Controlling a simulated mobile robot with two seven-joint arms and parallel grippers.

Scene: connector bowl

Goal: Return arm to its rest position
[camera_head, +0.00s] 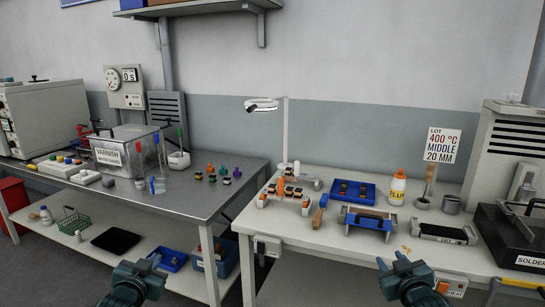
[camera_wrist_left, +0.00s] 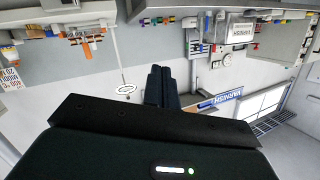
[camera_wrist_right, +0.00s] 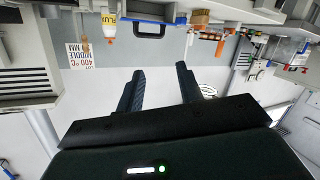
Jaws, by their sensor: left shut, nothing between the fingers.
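My left gripper (camera_head: 152,262) is low in the head view, in front of the metal table on the left. In the left wrist view its two fingers (camera_wrist_left: 160,70) lie together, shut with nothing between them. My right gripper (camera_head: 391,260) is low in the head view, in front of the right workbench. In the right wrist view its fingers (camera_wrist_right: 160,70) stand well apart, open and empty. Neither gripper is seen touching any object.
The metal table (camera_head: 200,200) carries a varnish box (camera_head: 125,150) and several small coloured parts. A gap separates the tables.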

